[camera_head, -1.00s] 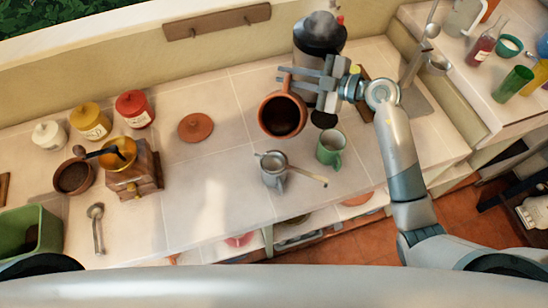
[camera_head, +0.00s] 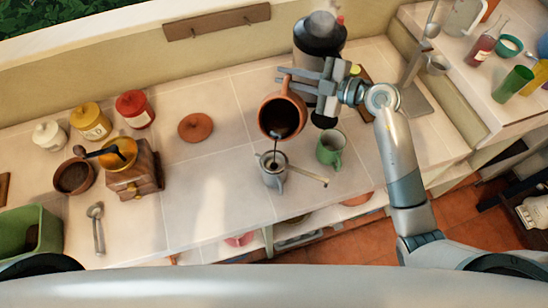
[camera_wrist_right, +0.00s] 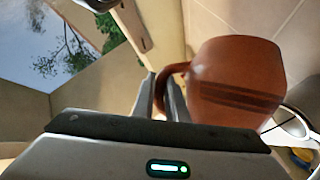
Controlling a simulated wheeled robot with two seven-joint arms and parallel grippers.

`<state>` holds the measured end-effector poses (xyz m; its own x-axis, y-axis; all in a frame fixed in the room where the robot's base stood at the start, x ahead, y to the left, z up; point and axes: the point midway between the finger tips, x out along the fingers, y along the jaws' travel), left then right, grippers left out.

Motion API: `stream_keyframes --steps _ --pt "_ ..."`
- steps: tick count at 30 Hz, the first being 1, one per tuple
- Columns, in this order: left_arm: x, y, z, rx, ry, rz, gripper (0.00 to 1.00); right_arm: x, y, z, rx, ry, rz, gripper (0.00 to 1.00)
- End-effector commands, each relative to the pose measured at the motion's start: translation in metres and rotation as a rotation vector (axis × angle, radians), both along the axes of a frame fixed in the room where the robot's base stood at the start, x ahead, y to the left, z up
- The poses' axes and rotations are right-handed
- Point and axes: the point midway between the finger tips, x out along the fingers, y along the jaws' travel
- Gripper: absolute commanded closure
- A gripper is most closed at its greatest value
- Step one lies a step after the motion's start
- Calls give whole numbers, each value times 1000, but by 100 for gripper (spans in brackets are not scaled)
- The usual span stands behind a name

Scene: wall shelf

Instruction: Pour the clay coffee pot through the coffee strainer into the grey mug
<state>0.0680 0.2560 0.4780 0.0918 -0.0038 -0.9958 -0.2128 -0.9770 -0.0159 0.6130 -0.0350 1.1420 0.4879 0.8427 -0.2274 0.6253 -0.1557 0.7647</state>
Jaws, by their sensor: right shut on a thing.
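The clay coffee pot (camera_head: 272,113) is tilted, its open mouth showing dark coffee. A thin dark stream falls from its lip into the grey mug (camera_head: 273,179) below. The coffee strainer (camera_head: 312,177) lies over the mug, its handle sticking out to the right; its bowl is hard to make out. My right gripper (camera_head: 300,82) is shut on the pot's handle and holds the pot above the counter. The right wrist view shows the pot (camera_wrist_right: 235,85) beside the fingers (camera_wrist_right: 165,95), with its handle between them. My left gripper is not in view.
A green mug (camera_head: 331,150) stands just right of the grey mug. A dark coffee machine (camera_head: 318,38) is behind the gripper. A clay lid (camera_head: 195,127) lies to the left, and a wooden grinder (camera_head: 137,172) stands further left. The counter between grinder and grey mug is clear.

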Motion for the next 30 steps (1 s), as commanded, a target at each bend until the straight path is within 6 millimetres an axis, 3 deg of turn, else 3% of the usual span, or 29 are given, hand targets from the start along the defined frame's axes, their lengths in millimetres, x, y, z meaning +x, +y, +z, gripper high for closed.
stream_keyframes --steps 30 --pt "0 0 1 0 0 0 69 -4 1 5 -5 -53 -1 100"
